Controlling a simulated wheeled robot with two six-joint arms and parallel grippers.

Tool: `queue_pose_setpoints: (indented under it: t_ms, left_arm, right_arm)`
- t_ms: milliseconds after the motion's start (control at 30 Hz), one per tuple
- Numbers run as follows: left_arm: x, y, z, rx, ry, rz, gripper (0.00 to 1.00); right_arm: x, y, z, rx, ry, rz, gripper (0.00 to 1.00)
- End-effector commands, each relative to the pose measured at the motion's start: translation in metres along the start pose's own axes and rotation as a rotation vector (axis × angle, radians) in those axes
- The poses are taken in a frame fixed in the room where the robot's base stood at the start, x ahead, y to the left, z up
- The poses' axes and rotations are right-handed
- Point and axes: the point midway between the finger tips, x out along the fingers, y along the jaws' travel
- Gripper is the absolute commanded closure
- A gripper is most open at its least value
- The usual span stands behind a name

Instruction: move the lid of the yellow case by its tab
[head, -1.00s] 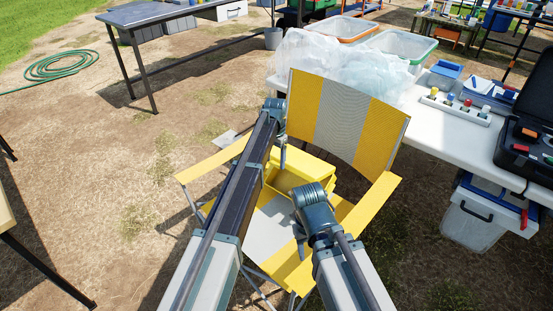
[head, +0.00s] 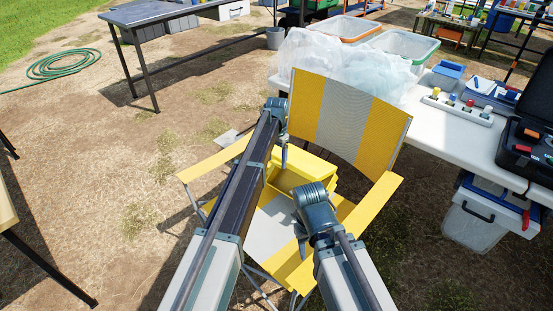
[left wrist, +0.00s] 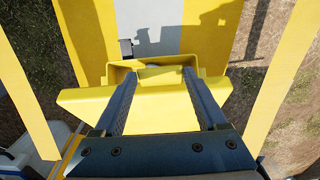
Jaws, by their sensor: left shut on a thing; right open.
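The yellow case (head: 283,183) stands on the seat of the yellow and grey folding chair. Its lid (head: 308,165) is raised, and the inside of the case shows below it. In the left wrist view the lid (left wrist: 160,112) is a broad yellow panel between my fingers, with part of the open case beyond it. My left gripper (head: 284,157) is at the lid's left side in the head view. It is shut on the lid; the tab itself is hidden. My right gripper (head: 302,243) is open and empty, in front of the case above the chair seat.
The chair's backrest (head: 350,115) rises behind the case, and an armrest (head: 370,215) is close to my right arm. A white table (head: 450,135) with a black case (head: 525,145), bottles and bins stands at the right.

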Motion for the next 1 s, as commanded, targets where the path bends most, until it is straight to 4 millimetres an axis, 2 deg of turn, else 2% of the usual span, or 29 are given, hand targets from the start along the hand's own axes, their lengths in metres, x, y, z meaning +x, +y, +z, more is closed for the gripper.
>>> queue_pose_setpoints:
  t_ms: [200,233,333,367,733,1000]
  left_arm:
    - [0.0,0.0,0.0,0.001,-0.001,-0.001,1.0]
    - [0.0,0.0,0.0,0.001,-0.001,0.0,0.2]
    - [0.0,0.0,0.0,0.001,-0.001,0.0,0.02]
    - [0.0,0.0,0.0,0.001,-0.001,0.0,0.0]
    - [-0.004,0.0,0.0,0.0,-0.001,0.0,0.0]
    - [-0.029,0.0,0.0,0.001,-0.001,0.0,0.0]
  right_arm:
    - [0.0,0.0,0.0,0.0,0.0,0.0,0.5]
    - [0.0,0.0,0.0,0.0,0.0,0.0,0.5]
    - [0.0,0.0,0.0,0.0,0.0,0.0,0.5]
    - [0.0,0.0,0.0,0.0,0.0,0.0,0.5]
    - [-0.004,0.0,0.0,0.0,0.0,0.0,0.5]
    - [-0.028,0.003,0.002,0.0,0.0,0.0,0.5]
